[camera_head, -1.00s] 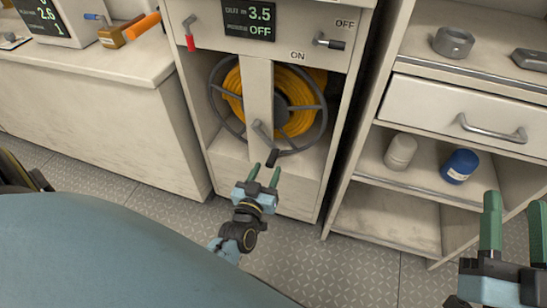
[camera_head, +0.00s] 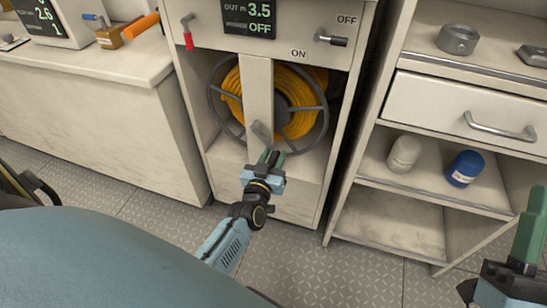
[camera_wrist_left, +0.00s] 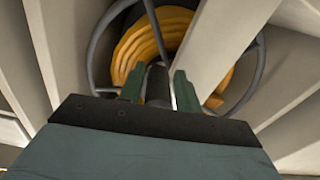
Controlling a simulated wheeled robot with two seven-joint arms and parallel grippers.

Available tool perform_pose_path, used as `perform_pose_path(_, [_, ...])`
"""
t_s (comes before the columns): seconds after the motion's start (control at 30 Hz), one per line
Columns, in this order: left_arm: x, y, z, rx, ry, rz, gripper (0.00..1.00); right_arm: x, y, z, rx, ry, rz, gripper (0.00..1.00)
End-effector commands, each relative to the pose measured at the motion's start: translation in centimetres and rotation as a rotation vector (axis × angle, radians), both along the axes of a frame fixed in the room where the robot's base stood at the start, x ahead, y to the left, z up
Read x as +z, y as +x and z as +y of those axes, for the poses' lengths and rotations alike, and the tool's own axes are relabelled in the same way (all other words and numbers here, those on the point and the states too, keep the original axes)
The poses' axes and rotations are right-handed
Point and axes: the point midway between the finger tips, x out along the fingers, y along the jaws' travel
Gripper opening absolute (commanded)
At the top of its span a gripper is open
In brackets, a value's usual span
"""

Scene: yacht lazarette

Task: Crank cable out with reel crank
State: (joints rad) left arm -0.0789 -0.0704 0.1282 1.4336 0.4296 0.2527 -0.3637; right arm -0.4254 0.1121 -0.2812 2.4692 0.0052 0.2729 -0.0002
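The cable reel holds yellow cable (camera_head: 292,113) in a grey wheel (camera_head: 322,105) inside the open bay of the cabinet, behind a pale upright post. The grey reel crank (camera_head: 262,132) comes off the post's lower part. Its dark handle (camera_wrist_left: 157,85) shows in the left wrist view, between the fingers. My left gripper (camera_head: 271,158) is at the handle with its fingers apart, one on each side; a small gap shows beside the handle. My right gripper (camera_head: 530,240) is at the lower right edge, away from the reel and partly cut off.
The panel above shows a display (camera_head: 249,18) reading 3.5 and OFF, a red-tipped lever (camera_head: 188,32) and a dark-handled lever (camera_head: 330,39) between ON and OFF. Shelves at right hold a white jar (camera_head: 403,154) and a blue jar (camera_head: 464,168). The floor in front is free.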

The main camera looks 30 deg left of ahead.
Motion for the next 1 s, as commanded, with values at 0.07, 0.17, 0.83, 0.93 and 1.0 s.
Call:
perform_pose_path(0.07, [0.0, 0.0, -0.1, -0.002, 0.0, 0.0, 0.21, 0.0, 0.0, 0.0, 0.0, 0.0, 0.0, 0.44])
perform_pose_path(0.17, [0.0, 0.0, -0.2, -0.003, 0.0, 0.0, 0.07, 0.0, 0.0, 0.0, 0.0, 0.0, 0.0, 0.44])
perform_pose_path(0.83, [0.7, 0.1, -0.7, -0.004, -0.06, -0.017, 0.0, -0.5, 0.8, 0.2, 0.001, -0.028, 0.093, 0.44])
perform_pose_path(0.93, [1.0, 0.2, -1.0, -0.005, -0.093, -0.026, 0.0, -0.9, 1.1, 0.3, 0.001, -0.044, 0.147, 0.44])
perform_pose_path(1.0, [1.3, 0.3, -1.3, -0.006, -0.127, -0.035, 0.0, -1.1, 1.4, 0.4, 0.001, -0.057, 0.191, 0.44])
